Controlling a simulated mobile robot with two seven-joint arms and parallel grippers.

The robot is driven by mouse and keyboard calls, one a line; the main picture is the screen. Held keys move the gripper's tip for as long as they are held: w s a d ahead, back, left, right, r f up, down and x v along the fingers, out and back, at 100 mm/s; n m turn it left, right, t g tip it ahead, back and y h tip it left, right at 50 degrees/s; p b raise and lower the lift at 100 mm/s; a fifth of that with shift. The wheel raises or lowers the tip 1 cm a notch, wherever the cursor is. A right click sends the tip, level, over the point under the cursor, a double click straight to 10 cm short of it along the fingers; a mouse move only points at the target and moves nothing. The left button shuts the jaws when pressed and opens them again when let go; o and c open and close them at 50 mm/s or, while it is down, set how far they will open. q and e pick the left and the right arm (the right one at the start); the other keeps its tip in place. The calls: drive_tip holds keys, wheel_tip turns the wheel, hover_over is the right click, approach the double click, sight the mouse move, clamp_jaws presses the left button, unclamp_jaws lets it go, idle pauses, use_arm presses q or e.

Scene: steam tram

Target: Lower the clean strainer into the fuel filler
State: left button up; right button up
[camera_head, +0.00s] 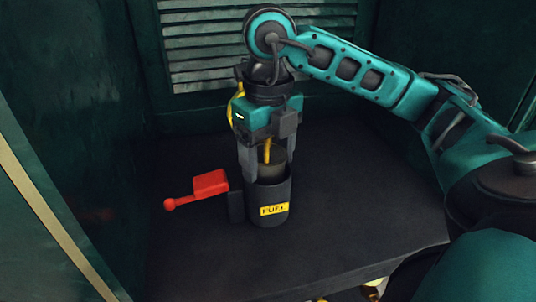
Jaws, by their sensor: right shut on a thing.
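The fuel filler (252,212) is a dark upright cylinder with a yellow FUEL label, standing on the dark floor plate near the middle. My right gripper (266,163) points straight down over its mouth. It is shut on the strainer (268,171), apparently by its yellow handle between the fingers. The strainer's dull grey-brown body shows at the filler's mouth, its lower part hidden by the filler wall. I cannot tell how deep it sits or whether it touches the rim. My left gripper is not in view.
A red block with a ball-ended lever (205,187) sits just left of the filler. A louvred grille (205,45) is on the back wall. Dark green walls close in the left and right sides. The dark floor plate (350,215) is clear to the filler's right.

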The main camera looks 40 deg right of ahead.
drive_tip(key=o, duration=0.7)
drive_tip(key=shift+f, duration=0.1)
drive_tip(key=o, duration=0.4)
drive_tip(key=shift+s+f, duration=0.1)
drive_tip(key=shift+o, duration=0.2)
drive_tip(key=shift+c, duration=1)
drive_tip(key=shift+o, duration=0.5)
drive_tip(key=shift+a, duration=0.1)
drive_tip(key=shift+o, duration=0.7)
drive_tip(key=shift+a+r+p, duration=0.1)
drive_tip(key=shift+r+p, duration=0.3)
drive_tip(key=shift+d+r+p, duration=0.2)
drive_tip(key=shift+r+p, duration=2)
drive_tip(key=shift+r, duration=0.6)
